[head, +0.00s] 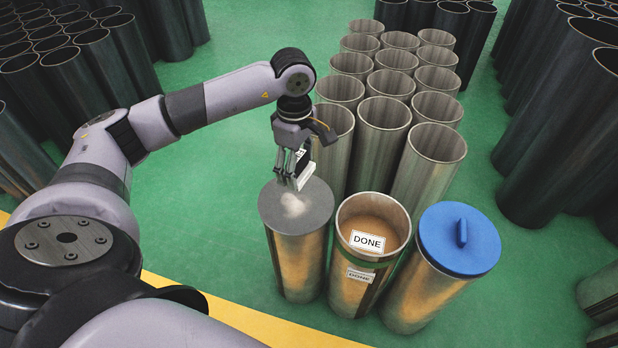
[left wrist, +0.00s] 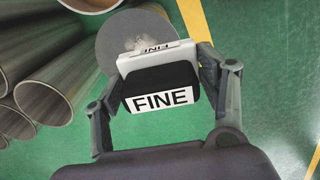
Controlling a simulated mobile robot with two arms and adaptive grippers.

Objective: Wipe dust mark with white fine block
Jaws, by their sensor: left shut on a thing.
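My left gripper (head: 293,180) is shut on the white fine block (head: 304,177), above the grey top of the front left cylinder (head: 268,203). In the left wrist view the block (left wrist: 160,101) sits between the two fingers, with a dark middle and "FINE" printed on its white faces. The whitish dust mark (head: 294,205) lies on the grey top, just below and in front of the block. It also shows beyond the block in the left wrist view (left wrist: 140,42), partly hidden. I cannot tell whether the block touches the top. My right gripper is not in view.
Beside it stand an open cylinder (head: 345,215) with a "DONE" label (head: 367,242) and a cylinder with a blue handled lid (head: 440,235). Open metal cylinders (head: 383,125) crowd behind. Dark pipes (head: 560,140) stand right and far left. Green floor (head: 200,220) is clear to the left.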

